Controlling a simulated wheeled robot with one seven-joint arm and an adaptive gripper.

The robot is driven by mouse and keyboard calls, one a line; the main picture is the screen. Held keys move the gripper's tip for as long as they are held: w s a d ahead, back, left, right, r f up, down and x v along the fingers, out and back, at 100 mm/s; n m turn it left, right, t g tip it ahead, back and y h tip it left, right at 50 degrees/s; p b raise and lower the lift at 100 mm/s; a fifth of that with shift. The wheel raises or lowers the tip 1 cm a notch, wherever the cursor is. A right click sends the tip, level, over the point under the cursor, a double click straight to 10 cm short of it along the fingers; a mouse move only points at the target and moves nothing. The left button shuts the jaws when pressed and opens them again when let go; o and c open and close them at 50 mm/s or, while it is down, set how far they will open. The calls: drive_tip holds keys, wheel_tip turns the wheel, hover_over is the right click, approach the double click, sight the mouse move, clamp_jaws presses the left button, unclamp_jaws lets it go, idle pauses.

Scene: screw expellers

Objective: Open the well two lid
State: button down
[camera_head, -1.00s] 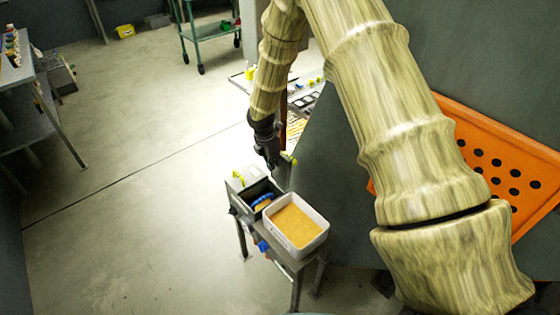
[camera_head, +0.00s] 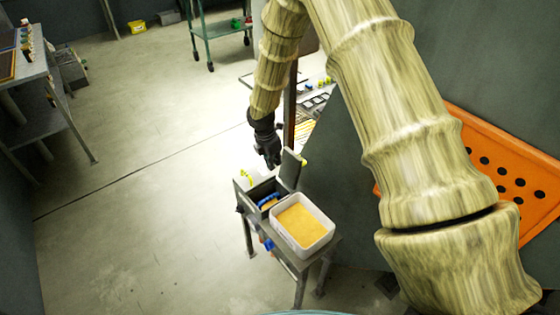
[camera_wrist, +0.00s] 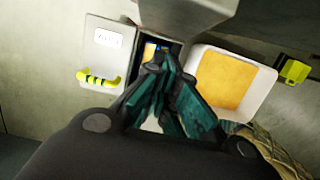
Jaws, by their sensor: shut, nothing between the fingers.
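An open dark well (camera_head: 264,190) sits in the box on the small stand, with something blue and orange inside. Its grey lid (camera_head: 291,170) is raised and leans to the right, with a yellow handle at its edge. Beside the well is a closed white lid (camera_wrist: 107,42) with a yellow-and-black handle and a label I cannot read fully. My gripper (camera_head: 270,162) is above the well, left of the raised lid. In the wrist view its fingertips (camera_wrist: 160,65) are together, empty, and partly cover the well.
A white bin of orange-yellow material (camera_head: 301,223) stands right of the well. A dark panel and an orange perforated tray (camera_head: 510,180) are at the right. A table (camera_head: 30,75) is at the far left. The floor on the left is clear.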

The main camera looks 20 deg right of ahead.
wheel_tip(320, 180, up, 9)
drive_tip(key=b, duration=0.1)
drive_tip(key=shift+s+a+f, duration=0.15)
drive_tip(key=shift+f, duration=0.05)
